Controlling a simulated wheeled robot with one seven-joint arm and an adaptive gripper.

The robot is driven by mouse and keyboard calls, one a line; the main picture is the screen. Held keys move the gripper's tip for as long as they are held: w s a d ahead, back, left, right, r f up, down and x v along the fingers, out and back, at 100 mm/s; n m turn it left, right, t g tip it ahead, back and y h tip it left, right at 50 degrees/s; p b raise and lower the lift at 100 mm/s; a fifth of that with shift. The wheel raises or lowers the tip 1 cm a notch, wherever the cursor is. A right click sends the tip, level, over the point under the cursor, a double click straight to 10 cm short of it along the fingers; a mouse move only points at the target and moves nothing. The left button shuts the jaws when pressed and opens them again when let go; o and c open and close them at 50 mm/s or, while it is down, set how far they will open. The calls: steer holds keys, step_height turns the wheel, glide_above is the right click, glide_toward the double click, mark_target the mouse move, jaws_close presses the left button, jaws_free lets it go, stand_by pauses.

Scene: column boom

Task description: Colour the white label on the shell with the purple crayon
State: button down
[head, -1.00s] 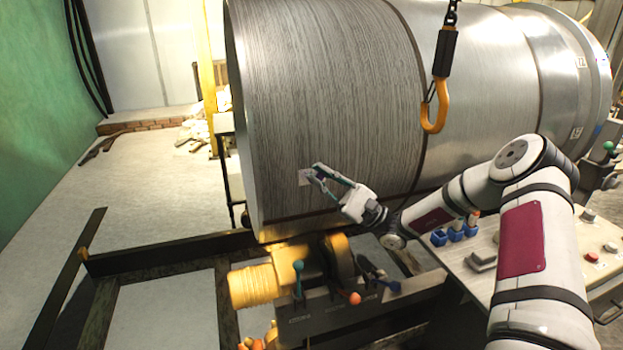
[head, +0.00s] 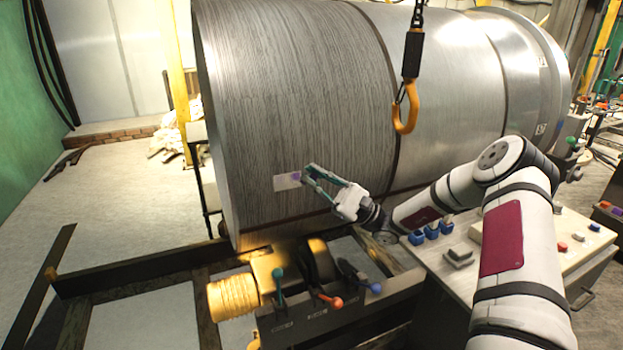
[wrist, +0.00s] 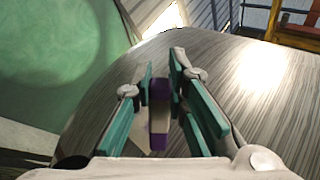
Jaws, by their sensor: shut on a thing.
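The shell (head: 300,100) is a large grey metal cylinder lying on its side. The white label (head: 284,183) is a small pale rectangle low on its left part, with a purple patch at its right end. My gripper (head: 307,176) is at the right end of the label, its teal-lined fingers pointing at the shell. In the wrist view my gripper (wrist: 163,95) is shut on the purple crayon (wrist: 158,132), which sits between the fingers. The crayon's tip and whether it touches the label are hidden. Part of the label shows pale behind the crayon in the wrist view.
An orange hook (head: 405,108) hangs before the shell, right of and above my gripper. A yellow motor (head: 235,298) and coloured levers (head: 325,301) stand below. A control table (head: 560,250) with blue holders (head: 431,231) is at the right. Floor at the left is mostly clear.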

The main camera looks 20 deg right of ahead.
steer(key=shift+a+p, duration=1.2)
steer(key=shift+a, duration=3.15)
steer(key=shift+d+r+b, duration=0.15)
steer(key=shift+d+r, duration=0.05)
steer(key=shift+d, duration=1.25)
steer(key=shift+d+r+b, duration=0.15)
steer(key=shift+d, duration=1.3)
steer(key=shift+d+r+b, duration=0.15)
steer(key=shift+d+r, duration=0.05)
steer(key=shift+d, duration=1.25)
steer(key=a+p, duration=0.2)
steer(key=a, duration=0.6)
steer(key=shift+a, duration=0.3)
steer(key=s+p, duration=0.4)
steer(key=s, duration=0.2)
